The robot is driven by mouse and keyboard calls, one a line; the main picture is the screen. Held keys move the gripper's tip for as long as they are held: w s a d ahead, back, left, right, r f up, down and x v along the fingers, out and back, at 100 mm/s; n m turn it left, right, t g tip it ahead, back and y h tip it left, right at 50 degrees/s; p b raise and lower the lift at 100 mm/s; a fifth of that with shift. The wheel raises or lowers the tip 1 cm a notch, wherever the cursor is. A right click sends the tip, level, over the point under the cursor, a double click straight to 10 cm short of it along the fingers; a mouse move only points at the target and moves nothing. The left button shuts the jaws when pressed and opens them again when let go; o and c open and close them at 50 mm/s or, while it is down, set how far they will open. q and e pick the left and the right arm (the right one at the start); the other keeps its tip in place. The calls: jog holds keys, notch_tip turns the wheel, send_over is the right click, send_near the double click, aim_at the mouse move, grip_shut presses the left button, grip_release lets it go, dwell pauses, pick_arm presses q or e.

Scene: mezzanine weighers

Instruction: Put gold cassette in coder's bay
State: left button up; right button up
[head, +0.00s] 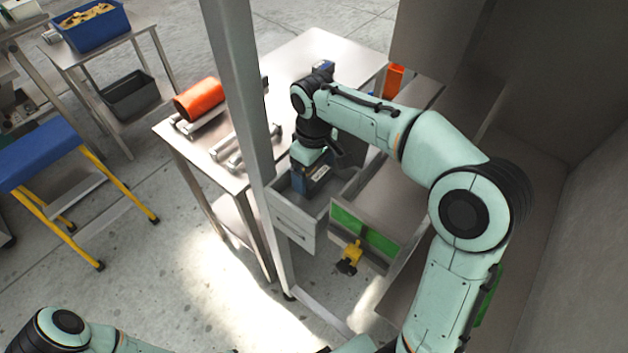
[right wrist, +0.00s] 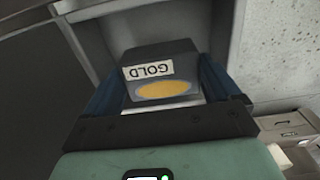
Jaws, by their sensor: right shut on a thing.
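The gold cassette (right wrist: 158,88) is a dark grey block with a white GOLD label, upside down in the right wrist view, and a yellow oval. My right gripper (right wrist: 158,98) is shut on it, with a blue finger on each side. In the head view the right gripper (head: 312,182) points down at an open grey drawer-like box (head: 293,220), beside the steel table. The cassette is mostly hidden there by the gripper. I cannot tell whether it touches the box, or whether this box is the coder's bay. My left gripper is out of the head view.
A steel post (head: 240,100) stands just left of the box. The steel table (head: 315,52) carries an orange cylinder (head: 199,99) and metal rails. Open floor lies at lower left.

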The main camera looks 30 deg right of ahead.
aim_at(314, 174)
notch_tip(314, 174, down, 4)
jog(key=shift+s+r, duration=0.1)
jog(key=shift+s, duration=0.05)
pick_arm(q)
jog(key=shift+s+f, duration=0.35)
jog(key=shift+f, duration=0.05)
pick_arm(e)
jog(key=shift+b, duration=0.3)
jog(key=o, duration=0.8)
notch_tip(314, 174, up, 12)
jog(key=shift+r+p, duration=0.1)
jog(key=shift+p, duration=1.05)
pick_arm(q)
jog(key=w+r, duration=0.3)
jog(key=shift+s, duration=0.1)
